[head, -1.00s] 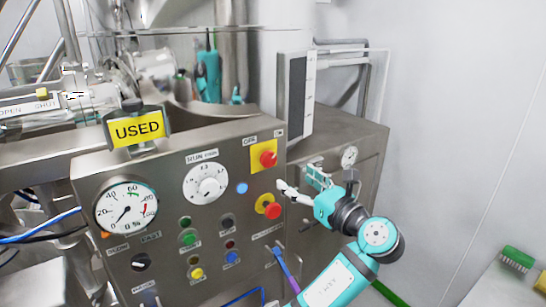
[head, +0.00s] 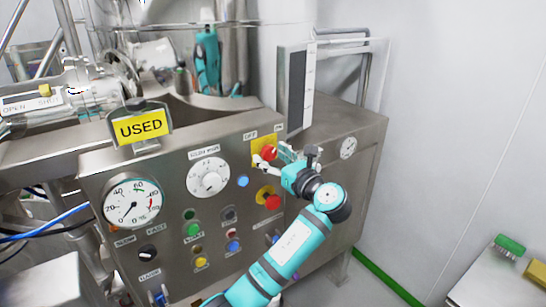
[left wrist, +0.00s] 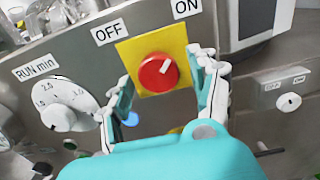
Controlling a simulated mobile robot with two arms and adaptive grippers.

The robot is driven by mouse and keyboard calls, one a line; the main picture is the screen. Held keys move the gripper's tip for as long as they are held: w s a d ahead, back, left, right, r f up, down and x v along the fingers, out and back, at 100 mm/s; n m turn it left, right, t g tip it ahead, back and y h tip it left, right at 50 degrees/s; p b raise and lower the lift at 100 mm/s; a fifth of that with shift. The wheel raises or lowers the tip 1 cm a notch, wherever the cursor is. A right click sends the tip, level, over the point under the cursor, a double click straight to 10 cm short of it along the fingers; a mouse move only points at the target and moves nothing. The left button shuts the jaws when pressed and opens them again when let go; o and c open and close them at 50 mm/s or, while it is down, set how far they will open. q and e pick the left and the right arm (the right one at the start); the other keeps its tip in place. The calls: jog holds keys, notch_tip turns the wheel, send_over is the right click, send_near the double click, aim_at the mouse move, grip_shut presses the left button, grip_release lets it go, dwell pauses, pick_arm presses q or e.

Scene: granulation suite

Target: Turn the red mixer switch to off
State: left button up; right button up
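The red mixer switch (head: 269,152) is a round knob on a yellow plate at the upper right of the steel control panel. In the left wrist view the red knob (left wrist: 158,74) has a white mark pointing up and right, toward the ON label (left wrist: 187,8). The OFF label (left wrist: 108,32) is at its upper left. My left gripper (head: 272,161) is at the switch, its fingers open on either side of the knob. In the left wrist view a gap shows between each finger and the knob. My right gripper is not in view.
A red push button (head: 272,202) on a yellow base sits just below my left gripper. The white RUN min dial (head: 208,178), a pressure gauge (head: 133,203) and several small coloured buttons fill the panel.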

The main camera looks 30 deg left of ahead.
pick_arm(q)
jog(key=c, duration=1)
jog(key=shift+n, duration=0.3)
jog(key=n+b, duration=0.2)
jog(key=n, duration=0.2)
jog(key=n+b, duration=0.2)
jog(key=n, duration=0.2)
jog(key=shift+w+f, duration=0.1)
jog(key=n+b, duration=0.5)
jog(key=n, duration=0.1)
jog(key=shift+n+b, duration=1.6)
jog(key=shift+n, duration=0.1)
jog(key=shift+r, duration=0.2)
jog(key=o, duration=1.2)
